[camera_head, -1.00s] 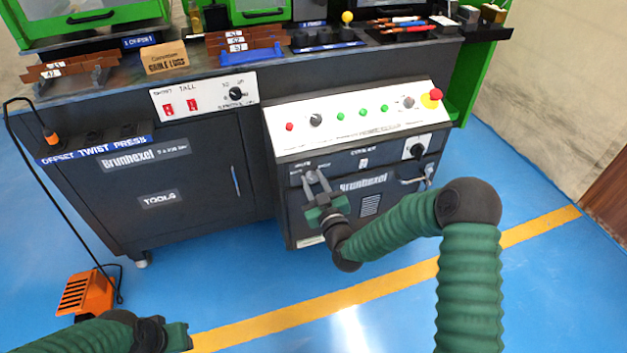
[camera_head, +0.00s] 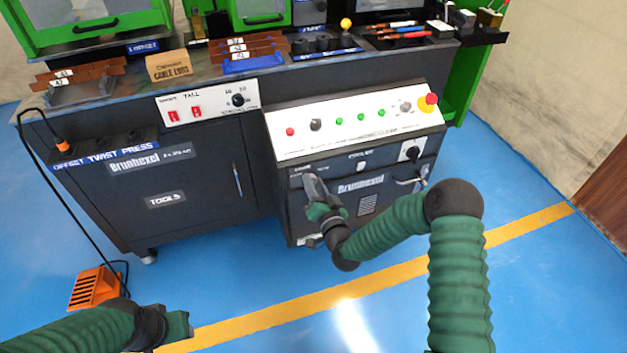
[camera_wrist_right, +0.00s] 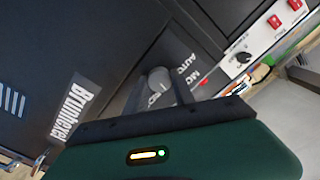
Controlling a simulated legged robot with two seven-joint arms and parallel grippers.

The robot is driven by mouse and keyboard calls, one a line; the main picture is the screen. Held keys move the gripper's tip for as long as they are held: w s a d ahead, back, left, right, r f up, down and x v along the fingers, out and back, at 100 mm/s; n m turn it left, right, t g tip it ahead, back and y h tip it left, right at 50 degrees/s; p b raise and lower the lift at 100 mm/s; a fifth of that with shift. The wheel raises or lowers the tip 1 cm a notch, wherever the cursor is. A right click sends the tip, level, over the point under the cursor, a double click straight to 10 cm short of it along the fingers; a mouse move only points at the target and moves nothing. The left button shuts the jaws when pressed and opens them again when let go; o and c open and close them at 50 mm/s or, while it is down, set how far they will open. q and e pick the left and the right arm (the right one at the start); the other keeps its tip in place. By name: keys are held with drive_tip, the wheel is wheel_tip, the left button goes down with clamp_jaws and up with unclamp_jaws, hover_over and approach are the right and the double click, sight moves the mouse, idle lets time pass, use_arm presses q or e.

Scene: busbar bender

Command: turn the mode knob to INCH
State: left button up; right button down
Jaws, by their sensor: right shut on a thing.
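The mode knob (camera_wrist_right: 159,77) is a small grey round knob on the dark lower front panel, beside white AUTO lettering, in the right wrist view. My right gripper (camera_head: 309,178) is at the upper left of that panel in the head view, its fingers hiding the knob there. In the right wrist view its fingers (camera_wrist_right: 162,88) stand on either side of the knob, shut on it. The INCH label cannot be read. My left gripper (camera_head: 181,325) is low at the left in the head view, away from the machine; its jaw opening is unclear.
A sloped white panel (camera_head: 352,148) with buttons and a red emergency stop (camera_head: 432,99) juts out above the knob. A black rotary switch (camera_head: 411,153) is at the right. An orange foot pedal (camera_head: 93,288) stands on the floor at left.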

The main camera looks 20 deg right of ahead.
drive_tip(key=m+p, duration=0.1)
drive_tip(key=m, duration=0.3)
drive_tip(key=shift+d+f, duration=0.1)
drive_tip(key=shift+f+m+p, duration=0.15)
drive_tip(key=shift+m+p, duration=0.45)
drive_tip(key=shift+m, duration=0.7)
drive_tip(key=c, duration=1.1)
unclamp_jaws()
drive_tip(key=shift+o, duration=0.2)
